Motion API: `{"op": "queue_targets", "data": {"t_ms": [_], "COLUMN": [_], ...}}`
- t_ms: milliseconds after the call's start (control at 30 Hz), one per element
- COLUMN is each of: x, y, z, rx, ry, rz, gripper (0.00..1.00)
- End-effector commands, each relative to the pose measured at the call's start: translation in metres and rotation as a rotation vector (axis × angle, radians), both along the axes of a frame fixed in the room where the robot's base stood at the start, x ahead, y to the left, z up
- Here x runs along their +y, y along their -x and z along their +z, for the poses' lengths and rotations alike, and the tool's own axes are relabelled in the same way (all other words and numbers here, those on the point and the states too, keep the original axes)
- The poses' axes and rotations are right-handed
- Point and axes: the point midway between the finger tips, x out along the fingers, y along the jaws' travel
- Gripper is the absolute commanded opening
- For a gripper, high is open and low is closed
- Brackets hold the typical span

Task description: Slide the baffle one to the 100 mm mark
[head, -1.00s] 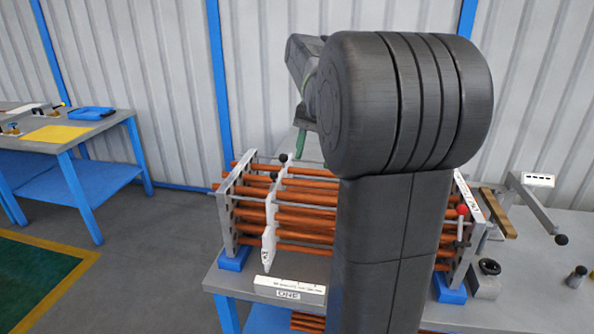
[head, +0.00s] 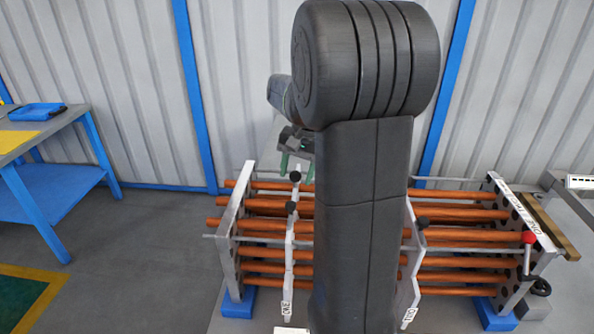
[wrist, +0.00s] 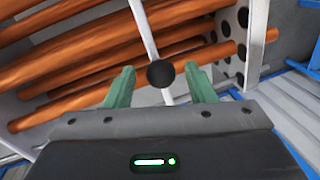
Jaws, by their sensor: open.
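Baffle one (head: 288,262) is a thin white upright plate with a "ONE" label, standing across the copper tubes near the left end plate. Two black knobs top it; one knob (head: 295,177) is at its upper end. In the wrist view a black knob (wrist: 161,74) sits between the two green fingertips of my gripper (wrist: 161,80), with visible gaps on both sides. My gripper (head: 297,165) is open behind the rack, partly hidden by my arm. A white scale strip (head: 291,331) shows only at the bottom edge, its marks unreadable.
Baffle two (head: 411,268) stands right of my arm. Copper tubes (head: 460,217) run between the left end plate (head: 231,243) and right end plate (head: 520,240). A side table (head: 40,145) stands left.

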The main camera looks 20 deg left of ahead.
Motion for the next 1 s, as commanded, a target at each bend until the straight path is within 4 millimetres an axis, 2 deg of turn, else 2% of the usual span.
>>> {"op": "queue_targets", "data": {"t_ms": [133, 300, 367, 400, 533, 633, 900, 1000], "x": [0.000, 0.000, 0.000, 0.000, -0.002, -0.012, -0.069, -0.085], "y": [0.000, 0.000, 0.000, 0.000, -0.001, -0.004, -0.019, -0.023], "z": [0.000, 0.000, 0.000, 0.000, 0.000, 0.001, 0.002, 0.001], "rx": [0.000, 0.000, 0.000, 0.000, 0.000, 0.000, 0.000, 0.000], "ry": [0.000, 0.000, 0.000, 0.000, 0.000, 0.001, 0.001, 0.000], "rz": [0.000, 0.000, 0.000, 0.000, -0.001, -0.002, -0.005, -0.005], "gripper": [0.48, 0.14, 0.03, 0.00, 0.00, 0.00, 0.00, 0.00]}}
